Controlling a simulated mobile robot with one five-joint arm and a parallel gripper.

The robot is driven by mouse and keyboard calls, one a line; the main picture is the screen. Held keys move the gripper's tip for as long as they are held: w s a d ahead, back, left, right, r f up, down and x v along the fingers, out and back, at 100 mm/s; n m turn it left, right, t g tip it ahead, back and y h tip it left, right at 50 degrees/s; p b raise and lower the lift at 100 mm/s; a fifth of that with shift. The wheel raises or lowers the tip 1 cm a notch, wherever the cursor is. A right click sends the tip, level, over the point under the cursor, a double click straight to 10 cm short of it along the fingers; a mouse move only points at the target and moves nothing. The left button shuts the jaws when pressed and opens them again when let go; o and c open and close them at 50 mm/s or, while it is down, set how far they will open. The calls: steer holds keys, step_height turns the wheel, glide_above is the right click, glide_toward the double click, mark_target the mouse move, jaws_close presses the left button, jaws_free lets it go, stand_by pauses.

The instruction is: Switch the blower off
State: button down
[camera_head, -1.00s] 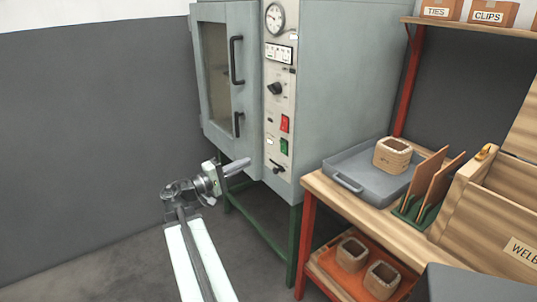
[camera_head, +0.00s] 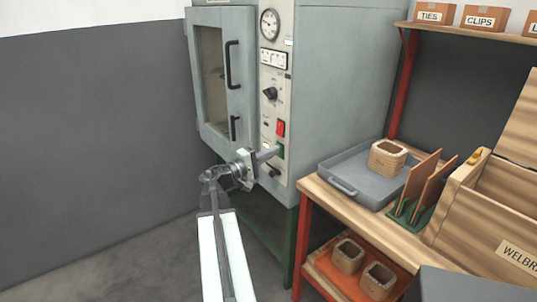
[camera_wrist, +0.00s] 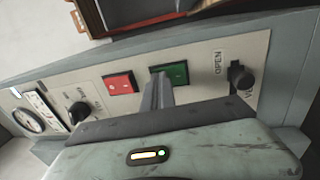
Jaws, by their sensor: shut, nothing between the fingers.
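A grey oven cabinet (camera_head: 330,80) has a pale control panel down its front. The panel carries a red rocker switch (camera_head: 280,128) and, below it, a green rocker switch (camera_head: 281,151). In the wrist view the red switch (camera_wrist: 119,83) and green switch (camera_wrist: 178,72) sit side by side. Which one is the blower's I cannot read. My gripper (camera_head: 272,153) is shut and empty, its tip at the green switch; in the wrist view the shut fingers (camera_wrist: 160,82) overlap the green switch's left part. Whether they touch it I cannot tell.
The panel also has a dark knob (camera_head: 270,94), a gauge (camera_head: 269,24) and a lever marked OPEN (camera_wrist: 242,79). A wooden bench (camera_head: 330,200) at the right holds a grey tray (camera_head: 340,185) and a wooden box (camera_head: 500,210). Floor at left is clear.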

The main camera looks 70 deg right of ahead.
steer(key=w+a+r+p, duration=0.1)
steer(key=w+a+p, duration=0.1)
steer(key=w+a, duration=0.5)
steer(key=a, duration=0.4)
steer(key=shift+w+a+r, duration=0.15)
steer(key=shift+a+r, duration=0.1)
steer(key=shift+r, duration=0.15)
stand_by(0.4)
